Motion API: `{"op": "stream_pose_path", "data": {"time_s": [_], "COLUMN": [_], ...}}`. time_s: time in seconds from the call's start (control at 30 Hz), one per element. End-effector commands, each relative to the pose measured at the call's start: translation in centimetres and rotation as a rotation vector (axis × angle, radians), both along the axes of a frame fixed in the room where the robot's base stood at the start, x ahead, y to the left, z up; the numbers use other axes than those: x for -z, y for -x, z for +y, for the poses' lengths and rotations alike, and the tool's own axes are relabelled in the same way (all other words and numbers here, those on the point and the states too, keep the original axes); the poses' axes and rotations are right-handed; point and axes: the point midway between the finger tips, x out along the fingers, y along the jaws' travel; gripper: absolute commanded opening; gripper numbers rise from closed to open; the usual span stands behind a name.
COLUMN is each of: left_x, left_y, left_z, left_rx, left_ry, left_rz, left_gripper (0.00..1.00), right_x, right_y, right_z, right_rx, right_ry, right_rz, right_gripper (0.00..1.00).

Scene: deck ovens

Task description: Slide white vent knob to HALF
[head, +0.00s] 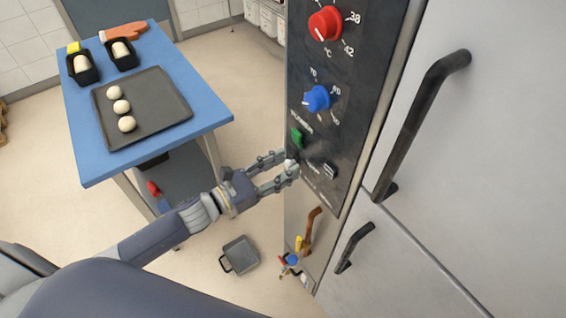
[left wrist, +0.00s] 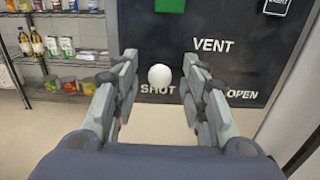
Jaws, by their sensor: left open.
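The white vent knob (left wrist: 159,76) shows in the left wrist view as a round white ball on the dark control panel (left wrist: 135,50). It is below and left of the word VENT, near the label SHUT, with OPEN further right. No HALF label is readable. My left gripper (left wrist: 160,85) is open, with one finger on each side of the knob; I cannot tell whether either touches it. My right gripper is not in view.
Above the vent are a green button (head: 297,138), a blue dial (head: 316,98) and a red dial (head: 325,24). A dark switch (head: 323,169) is right of the gripper. A blue table (head: 205,112) with a dough tray stands left. Black door handles (head: 420,110) are right.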

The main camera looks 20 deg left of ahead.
Motion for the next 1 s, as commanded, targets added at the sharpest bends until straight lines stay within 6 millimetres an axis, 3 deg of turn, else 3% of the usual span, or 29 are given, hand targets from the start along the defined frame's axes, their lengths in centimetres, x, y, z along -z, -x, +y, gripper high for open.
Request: {"op": "stream_pose_path", "data": {"time_s": [0.37,0.57,0.77,1.0], "left_x": [0.1,0.0,0.1,0.1], "left_y": [-0.4,-0.4,-0.3,2.1], "left_z": [-0.4,-0.4,-0.6,-3.6], "left_rx": [0.0,0.0,0.001,0.001], "left_ry": [0.0,0.0,0.002,0.005], "left_rz": [0.001,0.001,0.001,0.002], "left_gripper": [0.4,0.0,0.0,0.0], "right_x": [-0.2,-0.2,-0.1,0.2], "right_y": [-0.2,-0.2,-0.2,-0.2], "right_z": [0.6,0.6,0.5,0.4], "right_rx": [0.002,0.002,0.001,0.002], "right_ry": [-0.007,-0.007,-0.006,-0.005], "right_rz": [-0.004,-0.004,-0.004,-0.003], "right_gripper": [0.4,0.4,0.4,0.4]}}
